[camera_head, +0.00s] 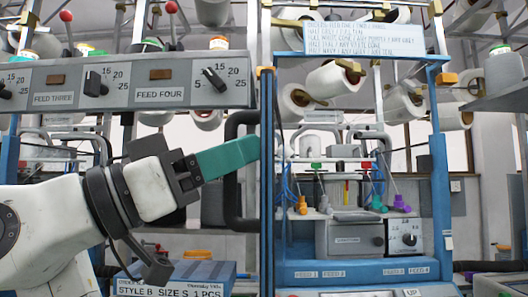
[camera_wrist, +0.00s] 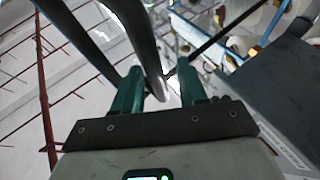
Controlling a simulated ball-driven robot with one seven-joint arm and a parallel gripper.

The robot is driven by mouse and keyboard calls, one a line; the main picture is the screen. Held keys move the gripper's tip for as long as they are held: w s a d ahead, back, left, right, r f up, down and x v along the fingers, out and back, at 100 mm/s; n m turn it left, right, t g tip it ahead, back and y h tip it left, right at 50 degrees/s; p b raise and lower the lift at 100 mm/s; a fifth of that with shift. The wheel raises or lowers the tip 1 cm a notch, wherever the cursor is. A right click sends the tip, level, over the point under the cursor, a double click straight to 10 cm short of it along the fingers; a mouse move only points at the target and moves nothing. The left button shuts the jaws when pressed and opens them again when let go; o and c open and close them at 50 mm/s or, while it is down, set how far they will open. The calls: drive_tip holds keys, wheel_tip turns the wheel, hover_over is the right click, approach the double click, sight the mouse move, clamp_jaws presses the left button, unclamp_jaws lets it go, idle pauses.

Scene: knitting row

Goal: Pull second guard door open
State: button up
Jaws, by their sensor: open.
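A guard door with a blue frame (camera_head: 267,205) stands right of centre in the head view, with machine parts visible through it. A dark, curved upright handle (camera_head: 231,203) is at its left edge. My gripper (camera_head: 250,152) reaches in from the left, its teal fingers level with the handle's upper half and overlapping it in the picture. In the wrist view my gripper (camera_wrist: 160,78) is open, one teal finger on each side of the dark handle bar (camera_wrist: 145,50). The bar passes between the fingers. Whether either finger touches it I cannot tell.
A grey panel (camera_head: 120,85) with knobs labelled FEED THREE and FEED FOUR lies above my arm. A blue box (camera_head: 205,272) with a STYLE B label is below it. White yarn cones (camera_head: 335,80) hang behind the door. A grey shelf (camera_head: 500,98) juts in at the right.

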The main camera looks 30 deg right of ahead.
drive_tip(key=shift+s+d, duration=0.2)
drive_tip(key=shift+s, duration=0.05)
idle(0.3)
drive_tip(key=w+a+f+p, duration=0.1)
drive_tip(key=w+a+f, duration=0.3)
drive_tip(key=a, duration=0.6)
drive_tip(key=shift+w+f, duration=0.4)
drive_tip(key=shift+w, duration=0.25)
idle(0.6)
drive_tip(key=shift+a, duration=0.1)
drive_tip(key=shift+c, duration=0.3)
